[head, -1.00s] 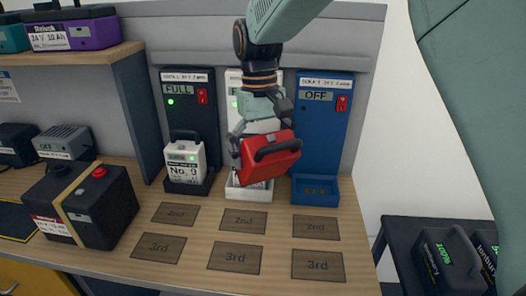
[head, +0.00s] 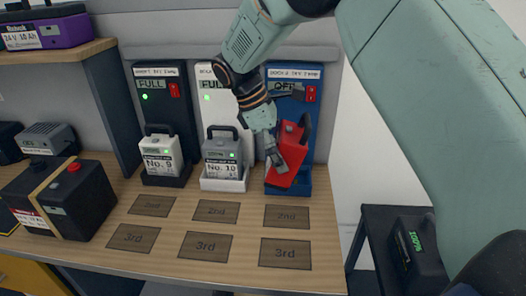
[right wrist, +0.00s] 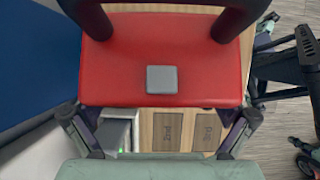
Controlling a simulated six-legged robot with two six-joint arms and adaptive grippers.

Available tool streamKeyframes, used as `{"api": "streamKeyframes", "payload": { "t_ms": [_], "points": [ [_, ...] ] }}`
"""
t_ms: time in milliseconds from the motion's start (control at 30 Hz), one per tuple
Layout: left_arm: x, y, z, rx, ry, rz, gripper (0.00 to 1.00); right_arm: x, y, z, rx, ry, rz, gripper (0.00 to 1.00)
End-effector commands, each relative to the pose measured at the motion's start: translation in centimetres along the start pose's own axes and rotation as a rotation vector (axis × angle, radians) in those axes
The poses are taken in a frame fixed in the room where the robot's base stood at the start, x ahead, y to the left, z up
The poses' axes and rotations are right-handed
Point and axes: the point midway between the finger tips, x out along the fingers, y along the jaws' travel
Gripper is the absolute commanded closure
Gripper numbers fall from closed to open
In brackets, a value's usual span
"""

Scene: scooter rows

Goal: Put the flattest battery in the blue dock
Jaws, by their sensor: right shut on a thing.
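My right gripper (head: 274,148) is shut on a red battery (head: 291,160) with a black handle. The battery is tilted and its lower end is at the blue tray of the blue dock (head: 312,122). I cannot tell whether it touches the tray floor. In the right wrist view the red battery (right wrist: 160,60) fills the space between the fingers, with a grey square on its face. The gripper partly hides the blue dock's display. My left gripper is not in view.
A white battery (head: 162,155) sits in the black dock, reading FULL. A grey battery (head: 222,150) sits in the white dock. A dark battery (head: 418,255) stands on a side table.

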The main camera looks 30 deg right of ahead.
Motion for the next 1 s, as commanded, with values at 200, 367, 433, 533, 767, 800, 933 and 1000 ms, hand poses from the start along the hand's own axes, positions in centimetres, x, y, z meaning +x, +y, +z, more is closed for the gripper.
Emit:
{"api": "streamKeyframes", "payload": {
  "t_ms": [200,367,433,533,767,800,933,1000],
  "points": [
    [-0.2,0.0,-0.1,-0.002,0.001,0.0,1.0,1.5,3.2,2.9,-0.352,-0.072,0.192,0.69],
    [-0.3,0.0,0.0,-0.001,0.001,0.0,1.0,2.1,5.1,4.2,-0.56,-0.113,0.319,0.69],
    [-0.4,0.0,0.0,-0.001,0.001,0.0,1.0,2.1,5.8,4.6,-0.639,-0.128,0.372,0.69],
    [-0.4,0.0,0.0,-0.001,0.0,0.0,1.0,2.1,6.7,5.0,-0.742,-0.148,0.444,0.69],
    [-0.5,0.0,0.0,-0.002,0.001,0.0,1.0,1.8,8.2,5.2,-0.944,-0.186,0.594,0.69],
    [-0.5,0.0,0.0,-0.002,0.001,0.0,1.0,1.6,8.4,5.1,-0.974,-0.191,0.62,0.69],
    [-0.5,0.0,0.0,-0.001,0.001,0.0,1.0,1.3,8.7,4.8,-1.066,-0.206,0.695,0.69],
    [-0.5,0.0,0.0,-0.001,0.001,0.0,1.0,1.1,8.8,4.5,-1.11,-0.214,0.733,0.69]
  ]
}}
